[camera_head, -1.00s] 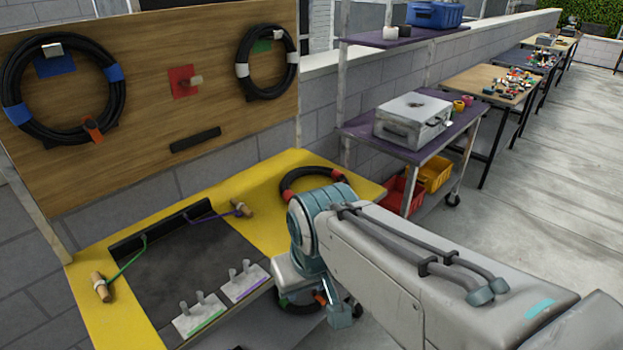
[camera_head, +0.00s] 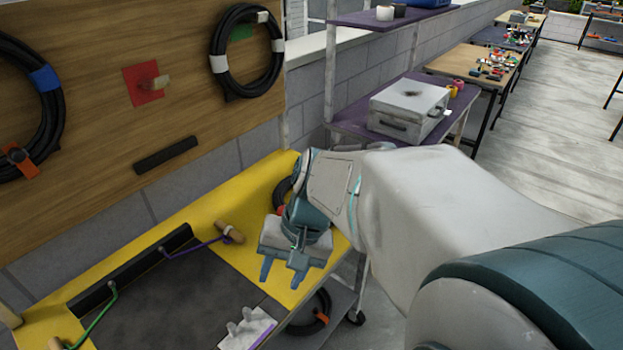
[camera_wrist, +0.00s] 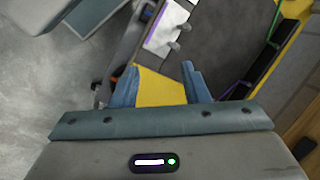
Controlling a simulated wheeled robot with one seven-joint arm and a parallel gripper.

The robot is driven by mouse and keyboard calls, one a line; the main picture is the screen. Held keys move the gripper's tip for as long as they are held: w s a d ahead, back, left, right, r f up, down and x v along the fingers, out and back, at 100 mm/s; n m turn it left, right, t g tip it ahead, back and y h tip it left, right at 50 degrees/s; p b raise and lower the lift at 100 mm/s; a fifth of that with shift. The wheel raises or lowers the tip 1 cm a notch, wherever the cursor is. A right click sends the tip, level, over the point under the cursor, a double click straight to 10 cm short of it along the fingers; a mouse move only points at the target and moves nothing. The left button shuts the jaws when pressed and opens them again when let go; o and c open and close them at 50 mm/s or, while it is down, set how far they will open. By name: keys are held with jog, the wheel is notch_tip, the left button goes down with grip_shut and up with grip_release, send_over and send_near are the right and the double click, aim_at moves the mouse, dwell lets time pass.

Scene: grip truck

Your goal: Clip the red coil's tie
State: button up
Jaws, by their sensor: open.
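The black coil with red bands (camera_head: 281,193) lies on the yellow bench top (camera_head: 189,240), mostly hidden behind my gripper and forearm in the head view. A bit of its red band shows beside my wrist; its tie cannot be told. My gripper (camera_head: 282,274) is open and empty, pointing down over the right part of the bench. In the wrist view my gripper (camera_wrist: 160,70) has its fingers apart, with yellow bench top between them and no coil. The red square with a peg (camera_head: 146,86) on the wooden board holds no coil.
Two black coils hang on the board. A shelf cart with a silver case (camera_head: 409,108) stands behind.

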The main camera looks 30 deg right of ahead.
jog(key=w+d+f+m+t+y+b, duration=0.3)
jog(key=w+d+m+t, duration=0.1)
jog(key=d+m, duration=0.25)
jog(key=w+d+f+m+t+y+b, duration=0.35)
jog(key=w+d+m, duration=0.2)
jog(key=m, duration=0.25)
jog(key=s+d+f+m+t+h+b, duration=0.1)
jog(key=d+f+m+t+h, duration=0.3)
jog(key=d, duration=0.6)
jog(key=s+d+m+t+h+b, duration=0.1)
jog(key=s+d+m+t+h, duration=0.1)
jog(key=d+m+t, duration=0.6)
jog(key=w+g, duration=0.1)
jog(key=w, duration=0.3)
jog(key=w+n+g+p, duration=0.1)
jog(key=w, duration=0.4)
jog(key=w+a+g+p, duration=0.1)
jog(key=w, duration=0.3)
jog(key=shift+w+f+n, duration=0.1)
jog(key=shift+w+n, duration=0.15)
jog(key=shift+w, duration=0.1)
jog(key=shift+h, duration=0.25)
grip_shut()
